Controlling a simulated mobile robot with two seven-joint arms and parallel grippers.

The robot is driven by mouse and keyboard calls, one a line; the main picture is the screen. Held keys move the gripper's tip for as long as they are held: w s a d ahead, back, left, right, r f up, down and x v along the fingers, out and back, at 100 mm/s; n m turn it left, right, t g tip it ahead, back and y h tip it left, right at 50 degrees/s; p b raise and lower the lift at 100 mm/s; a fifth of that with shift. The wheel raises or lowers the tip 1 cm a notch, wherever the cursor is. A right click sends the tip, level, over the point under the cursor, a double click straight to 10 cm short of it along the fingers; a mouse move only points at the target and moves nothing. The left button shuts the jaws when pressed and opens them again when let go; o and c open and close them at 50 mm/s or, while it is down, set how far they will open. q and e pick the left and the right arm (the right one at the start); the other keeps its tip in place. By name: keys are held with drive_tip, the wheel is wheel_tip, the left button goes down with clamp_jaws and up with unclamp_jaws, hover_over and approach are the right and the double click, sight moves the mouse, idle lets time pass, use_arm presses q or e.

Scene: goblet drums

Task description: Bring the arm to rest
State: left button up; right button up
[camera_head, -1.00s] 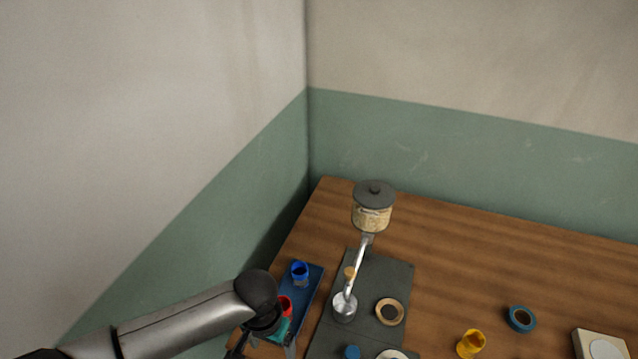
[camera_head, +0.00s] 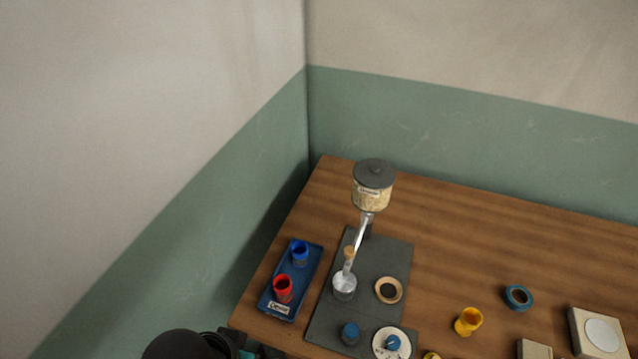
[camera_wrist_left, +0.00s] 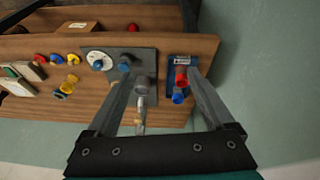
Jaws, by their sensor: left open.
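My left arm shows at the bottom edge of the head view, off the table's near left corner, with its fingers cut off by the frame. In the left wrist view my left gripper (camera_wrist_left: 160,88) has its two fingers spread wide with nothing between them. My right gripper is in neither view.
A dark mat (camera_head: 388,251) bears a dispenser with a grain jar (camera_head: 372,190), a metal cup (camera_head: 344,287), a tan ring (camera_head: 389,291) and a white disc with a blue knob. A yellow cup (camera_head: 468,321) and a blue ring (camera_head: 518,297) stand right. Walls close off the left and back.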

use_arm(q)
drive_tip(key=s+a+r+n+y, duration=0.1)
drive_tip(key=s+a, duration=0.2)
drive_tip(key=a, duration=0.3)
wheel_tip(320, 180, down, 34)
drive_tip(key=s+g+b, duration=0.1)
drive_tip(key=s+b, duration=0.1)
drive_tip(key=b, duration=1)
drive_tip(key=s+a+f+b, duration=0.1)
drive_tip(key=s+f+b, duration=0.4)
drive_tip(key=f, duration=0.7)
drive_tip(key=s+f+g+b, duration=0.1)
drive_tip(key=s+f+b, duration=0.4)
drive_tip(key=s+f, duration=0.4)
wheel_tip(320, 180, down, 3)
drive_tip(key=shift+s+a+r+m+g+y, duration=0.15)
drive_tip(key=shift+s+a+m+g+y, duration=0.15)
drive_tip(key=shift+s+a, duration=0.05)
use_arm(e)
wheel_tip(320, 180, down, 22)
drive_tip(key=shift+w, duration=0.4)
